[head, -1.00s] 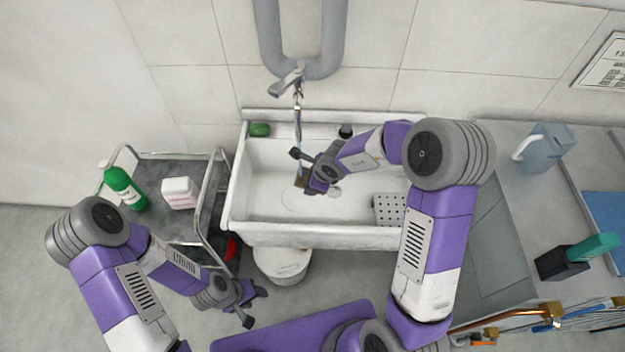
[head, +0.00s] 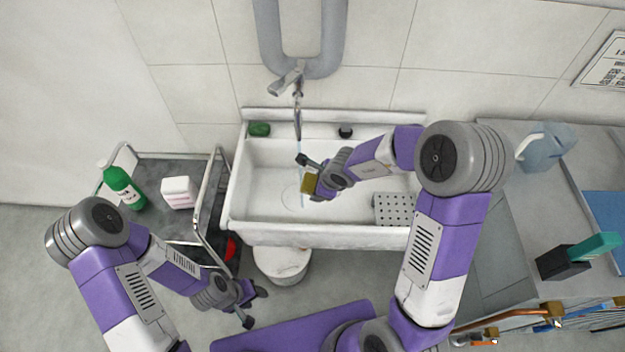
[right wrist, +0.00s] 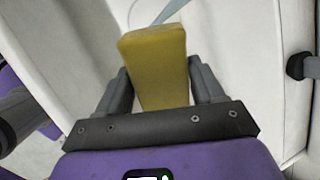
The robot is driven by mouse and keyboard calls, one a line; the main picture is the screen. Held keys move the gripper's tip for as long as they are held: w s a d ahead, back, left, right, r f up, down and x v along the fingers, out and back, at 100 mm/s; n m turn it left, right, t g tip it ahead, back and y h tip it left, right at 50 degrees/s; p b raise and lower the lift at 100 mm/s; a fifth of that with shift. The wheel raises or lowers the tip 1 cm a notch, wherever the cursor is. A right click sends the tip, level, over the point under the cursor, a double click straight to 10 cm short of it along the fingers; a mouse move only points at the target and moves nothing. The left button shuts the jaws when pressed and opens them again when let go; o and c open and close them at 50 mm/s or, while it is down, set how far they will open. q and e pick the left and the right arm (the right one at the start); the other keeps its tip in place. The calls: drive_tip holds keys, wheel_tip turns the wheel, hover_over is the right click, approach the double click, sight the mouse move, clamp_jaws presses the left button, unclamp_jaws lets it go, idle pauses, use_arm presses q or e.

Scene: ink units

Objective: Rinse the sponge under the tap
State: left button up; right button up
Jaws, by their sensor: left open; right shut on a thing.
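The yellow sponge (head: 309,184) is held over the sink basin by my right gripper (head: 311,177), which is shut on it. In the right wrist view the sponge (right wrist: 158,68) sticks out between the two fingers. The tap (head: 289,83) is on the wall above the sink (head: 265,207). A thin pale-blue water stream (head: 300,148) falls from it into the basin. The stream passes close to the sponge's left side; I cannot tell whether it touches. My left gripper (head: 254,306) is open and empty, low in front of the sink.
A trolley (head: 160,157) left of the sink carries a green bottle (head: 121,186) and a white container (head: 179,192). A green item (head: 259,129) and a dark round item (head: 345,131) sit on the sink's back ledge. A perforated plate (head: 394,209) lies at its right. A jug (head: 545,147) stands on the right-hand counter.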

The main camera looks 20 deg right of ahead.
drive_tip(key=shift+s+d+b, duration=0.15)
drive_tip(key=shift+s+d, duration=0.15)
drive_tip(key=shift+s, duration=0.5)
drive_tip(key=shift+s+d+b, duration=0.1)
drive_tip(key=shift+s+d, duration=0.25)
drive_tip(key=shift+s, duration=0.45)
drive_tip(key=shift+s+d+b, duration=0.15)
drive_tip(key=shift+s+d, duration=0.15)
drive_tip(key=shift+s, duration=0.5)
drive_tip(key=shift+d, duration=0.1)
